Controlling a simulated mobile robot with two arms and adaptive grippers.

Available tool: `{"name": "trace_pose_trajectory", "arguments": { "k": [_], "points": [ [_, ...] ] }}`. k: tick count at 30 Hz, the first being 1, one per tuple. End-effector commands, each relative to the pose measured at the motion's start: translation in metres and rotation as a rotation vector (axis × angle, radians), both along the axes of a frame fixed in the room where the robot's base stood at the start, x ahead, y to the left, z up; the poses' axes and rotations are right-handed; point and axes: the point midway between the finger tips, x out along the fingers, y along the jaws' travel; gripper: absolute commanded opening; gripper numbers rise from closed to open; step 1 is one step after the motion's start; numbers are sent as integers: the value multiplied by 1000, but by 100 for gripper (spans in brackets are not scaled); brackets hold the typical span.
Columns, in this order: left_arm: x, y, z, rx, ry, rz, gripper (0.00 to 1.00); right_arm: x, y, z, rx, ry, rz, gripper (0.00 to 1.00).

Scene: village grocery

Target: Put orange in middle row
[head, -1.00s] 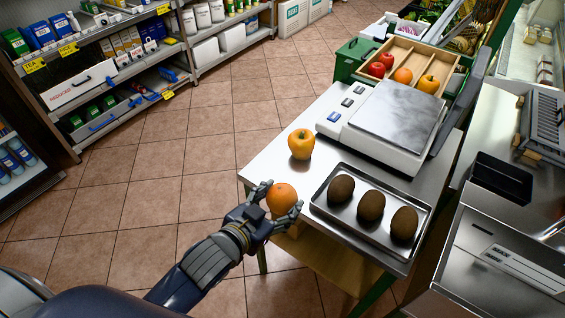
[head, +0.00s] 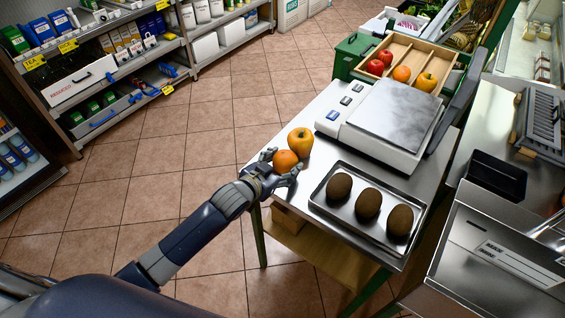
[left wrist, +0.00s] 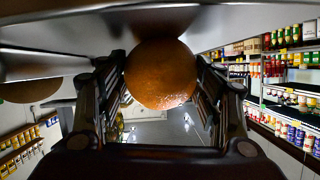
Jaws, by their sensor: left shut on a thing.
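My left gripper (head: 279,173) is shut on an orange (head: 286,161) at the left edge of the steel counter. The orange also shows between both fingers in the left wrist view (left wrist: 161,74). A wooden crate (head: 437,59) with divided rows is at the back, beyond the scale. It holds red apples (head: 380,61), another orange (head: 402,73) in the middle and a yellow-orange fruit (head: 426,82) at the right. My right gripper is not in view.
A white scale (head: 389,119) stands between the gripper and the crate. A metal tray (head: 335,213) with brown oval fruits (head: 368,205) lies at the counter's front. A green box (head: 354,54) is left of the crate. The floor to the left is open.

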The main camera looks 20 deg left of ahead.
Motion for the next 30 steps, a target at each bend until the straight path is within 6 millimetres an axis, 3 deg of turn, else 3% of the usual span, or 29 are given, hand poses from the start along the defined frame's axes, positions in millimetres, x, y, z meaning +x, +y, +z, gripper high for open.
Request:
{"name": "trace_pose_trajectory", "arguments": {
  "k": [11,12,14,15,27,30],
  "points": [
    [0,-1,-4,-1,-4,-1,32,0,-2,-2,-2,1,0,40],
    [0,0,-4,-1,-2,0,65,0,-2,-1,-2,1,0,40],
    [0,0,-4,-1,-2,0,79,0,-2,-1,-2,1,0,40],
    [0,0,-4,-1,-2,0,81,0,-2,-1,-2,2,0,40],
    [0,0,0,0,-2,-1,81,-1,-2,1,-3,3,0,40],
    [-8,3,1,0,0,0,81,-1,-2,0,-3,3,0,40]
  ]
}}
